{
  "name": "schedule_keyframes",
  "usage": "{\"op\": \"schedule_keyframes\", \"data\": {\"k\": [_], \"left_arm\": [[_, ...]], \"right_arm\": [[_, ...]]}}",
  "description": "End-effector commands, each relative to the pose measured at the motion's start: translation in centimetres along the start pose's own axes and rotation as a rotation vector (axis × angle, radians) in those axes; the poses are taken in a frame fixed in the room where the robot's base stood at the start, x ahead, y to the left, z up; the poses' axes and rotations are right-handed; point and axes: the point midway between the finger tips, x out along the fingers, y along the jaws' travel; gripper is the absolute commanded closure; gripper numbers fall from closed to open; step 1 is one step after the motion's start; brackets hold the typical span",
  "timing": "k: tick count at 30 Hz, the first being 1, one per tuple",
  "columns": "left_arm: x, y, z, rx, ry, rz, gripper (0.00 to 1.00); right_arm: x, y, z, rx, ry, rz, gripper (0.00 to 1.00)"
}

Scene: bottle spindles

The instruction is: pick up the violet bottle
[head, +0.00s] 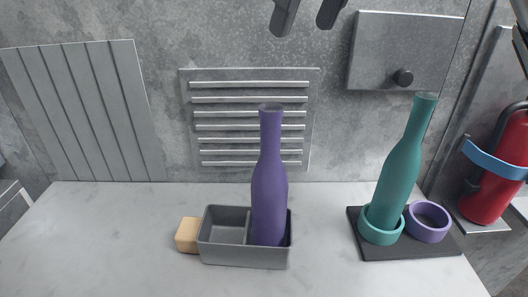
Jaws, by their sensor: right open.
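The violet bottle (269,190) stands nearly upright in the right compartment of a grey two-part tray (245,257) on the pale worktop. Its neck points up and nothing holds it. My right gripper (305,18) shows at the top edge, with two dark fingers apart and nothing between them. It is above and a little to the right of the bottle's neck in the picture, clear of it. My left gripper is out of view.
A teal bottle (399,165) leans slightly in a teal ring (381,236) on a dark base (408,250). An empty violet ring (428,222) sits beside it. A wooden block (187,235) touches or nearly touches the tray's left side. A red extinguisher (497,175) hangs at right.

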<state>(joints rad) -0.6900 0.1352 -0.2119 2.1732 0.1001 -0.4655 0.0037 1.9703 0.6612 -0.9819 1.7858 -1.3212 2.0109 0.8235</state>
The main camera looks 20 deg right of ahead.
Motion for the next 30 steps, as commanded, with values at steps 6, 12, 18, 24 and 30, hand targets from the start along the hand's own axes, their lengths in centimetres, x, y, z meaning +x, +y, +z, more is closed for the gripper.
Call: {"op": "schedule_keyframes", "data": {"k": [6,12,18,24,30], "left_arm": [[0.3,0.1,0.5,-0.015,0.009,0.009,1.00],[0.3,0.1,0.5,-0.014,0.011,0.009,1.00],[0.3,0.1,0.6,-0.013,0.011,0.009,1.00],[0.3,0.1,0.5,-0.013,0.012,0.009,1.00],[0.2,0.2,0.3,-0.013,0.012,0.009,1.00]], "right_arm": [[3.8,0.1,-0.3,-0.004,0.005,0.003,0.47],[7.9,0.1,-0.3,-0.002,0.005,0.001,0.47],[10.5,0.1,-0.2,-0.002,0.001,0.001,0.47],[11.9,0.3,-0.3,-0.002,0.001,0.002,0.47],[14.9,0.7,-0.6,-0.003,0.003,0.003,0.47]]}}
